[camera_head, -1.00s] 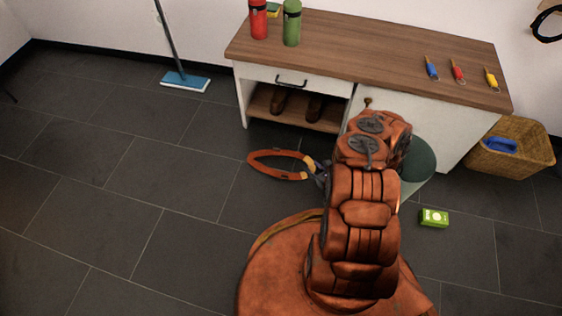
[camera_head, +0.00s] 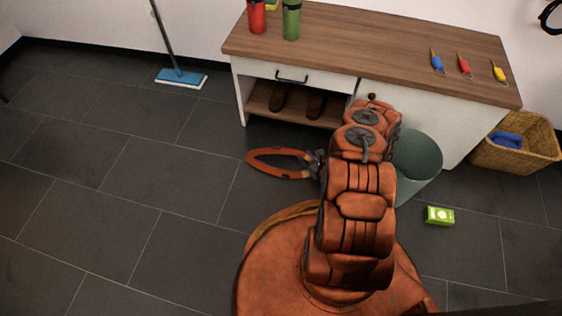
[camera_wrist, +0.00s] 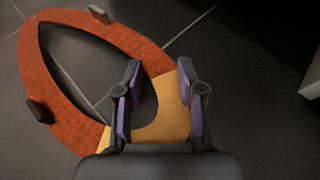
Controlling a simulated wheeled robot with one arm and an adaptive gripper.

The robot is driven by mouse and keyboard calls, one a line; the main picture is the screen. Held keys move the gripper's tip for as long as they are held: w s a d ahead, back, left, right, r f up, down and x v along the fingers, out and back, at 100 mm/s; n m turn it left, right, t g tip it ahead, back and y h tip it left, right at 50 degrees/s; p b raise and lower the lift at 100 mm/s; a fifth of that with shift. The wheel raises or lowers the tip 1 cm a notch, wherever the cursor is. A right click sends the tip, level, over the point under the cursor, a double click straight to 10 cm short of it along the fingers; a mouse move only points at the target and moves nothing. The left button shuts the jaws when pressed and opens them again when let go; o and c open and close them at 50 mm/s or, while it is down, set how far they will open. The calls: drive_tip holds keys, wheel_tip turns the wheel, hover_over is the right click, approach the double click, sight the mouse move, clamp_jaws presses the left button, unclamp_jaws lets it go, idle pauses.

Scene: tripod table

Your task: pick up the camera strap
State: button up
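The camera strap is an orange-red loop (camera_head: 280,174) with a tan end section. In the head view it appears left of my gripper (camera_head: 318,164), low beside the cabinet. In the wrist view the strap (camera_wrist: 52,85) fills the left and centre, with dark fittings on the band. My gripper (camera_wrist: 163,80) has its two fingers apart, one on each side of the tan band. The left finger is over the loop's opening and the right at the band's outer edge. I cannot tell whether they touch it. My arm hides part of the gripper in the head view.
A wood-topped cabinet (camera_head: 370,42) stands behind my arm, with shoes on its open shelf. A grey-green bin (camera_head: 418,165) is just right of my arm, and a green box (camera_head: 439,215) lies on the floor. A wicker basket (camera_head: 515,155) is farther right.

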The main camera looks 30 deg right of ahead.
clamp_jaws()
drive_tip(key=shift+r, duration=0.1)
idle(0.3)
